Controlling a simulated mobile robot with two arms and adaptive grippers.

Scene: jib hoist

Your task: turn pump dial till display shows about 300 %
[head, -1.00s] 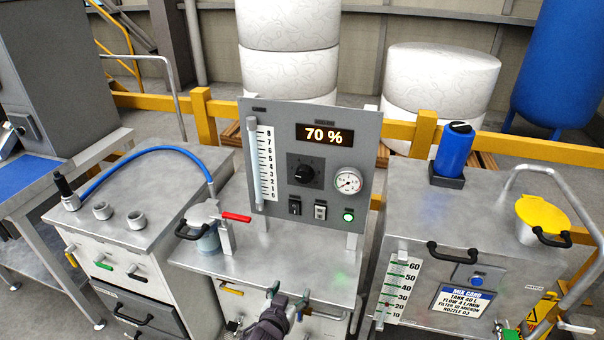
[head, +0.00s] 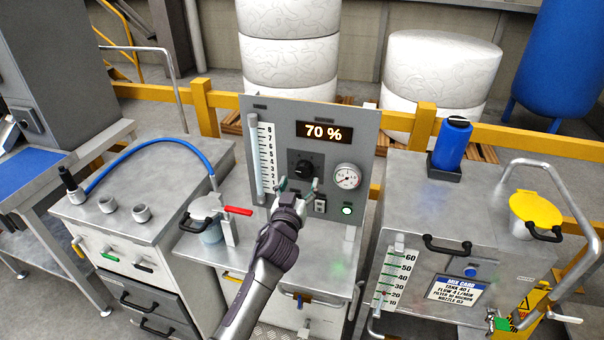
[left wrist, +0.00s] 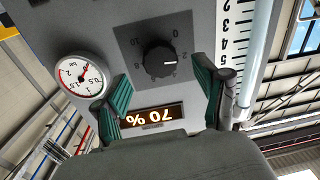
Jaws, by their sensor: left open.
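The pump dial (head: 304,169) is a black round knob on a dark square plate on the grey upright panel (head: 358,122). It also shows in the left wrist view (left wrist: 160,61), with its white pointer mark. The display (head: 324,131) above it reads 70 %, and it appears upside down in the left wrist view (left wrist: 151,115). My left gripper (head: 298,186) is open and empty in front of the panel, just below the dial in the head view. In the left wrist view its two green-padded fingers (left wrist: 166,90) stand apart, with the dial between and beyond them, not gripped. My right gripper is not in view.
A round gauge (head: 347,177) sits right of the dial and a level scale (head: 264,160) left of it. Switches (head: 320,206) and a lit green button (head: 347,210) are below. A red-handled valve (head: 238,211) stands on the bench at left.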

